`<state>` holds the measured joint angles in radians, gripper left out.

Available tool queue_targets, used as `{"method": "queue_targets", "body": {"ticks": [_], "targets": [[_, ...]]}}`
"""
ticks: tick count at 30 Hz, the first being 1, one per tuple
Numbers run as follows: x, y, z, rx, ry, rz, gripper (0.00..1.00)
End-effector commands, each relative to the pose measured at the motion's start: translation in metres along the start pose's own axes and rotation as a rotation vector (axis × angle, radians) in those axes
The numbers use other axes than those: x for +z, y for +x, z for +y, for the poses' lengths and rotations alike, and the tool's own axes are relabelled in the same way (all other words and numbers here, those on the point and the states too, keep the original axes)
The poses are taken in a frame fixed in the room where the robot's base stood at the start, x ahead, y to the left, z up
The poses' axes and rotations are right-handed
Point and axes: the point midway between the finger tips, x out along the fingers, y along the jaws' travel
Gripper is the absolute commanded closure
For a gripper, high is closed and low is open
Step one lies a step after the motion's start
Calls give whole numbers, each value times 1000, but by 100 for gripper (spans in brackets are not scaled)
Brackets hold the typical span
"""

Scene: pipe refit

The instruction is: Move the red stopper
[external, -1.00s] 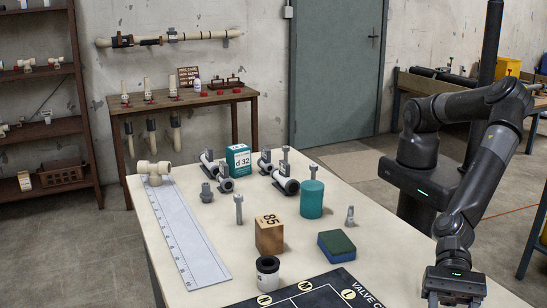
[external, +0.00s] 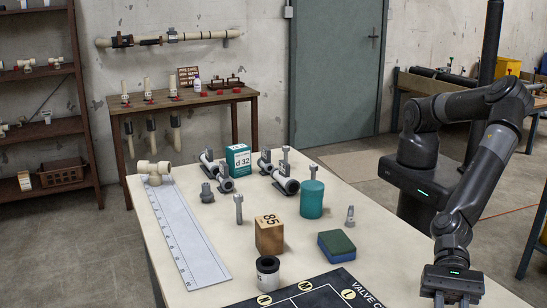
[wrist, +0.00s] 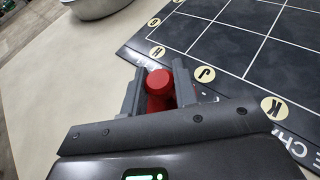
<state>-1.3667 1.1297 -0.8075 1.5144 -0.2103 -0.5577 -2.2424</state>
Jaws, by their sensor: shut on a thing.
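The red stopper (wrist: 159,86) shows in the wrist view between the two grey fingers of my gripper (wrist: 158,92). The fingers are shut on it. Its round red top faces the camera, and its lower part is partly hidden by the fingers. In the external view my gripper (external: 452,298) is at the bottom right, by the table's near right edge; the stopper cannot be seen there. In the wrist view the stopper is beside the edge of the dark lettered mat (wrist: 240,30). Whether it touches the surface is unclear.
The dark mat (external: 318,290) lies at the table's front. A blue-green sponge (external: 337,245), wooden block (external: 269,236), teal cylinder (external: 312,199) and dark-topped cup (external: 268,272) stand behind it. A metal bowl (wrist: 95,6) shows at the wrist view's top left. Bare tabletop lies left of the mat.

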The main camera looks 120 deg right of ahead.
Motion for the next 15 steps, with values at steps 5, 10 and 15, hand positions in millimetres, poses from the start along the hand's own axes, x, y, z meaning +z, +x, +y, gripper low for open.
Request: {"method": "queue_targets", "body": {"ticks": [5,10,15], "targets": [[-5,-12,-14,-3,0,2,100],[-10,-26,-29,-3,1,1,100],[-14,-40,-43,-4,1,1,100]]}}
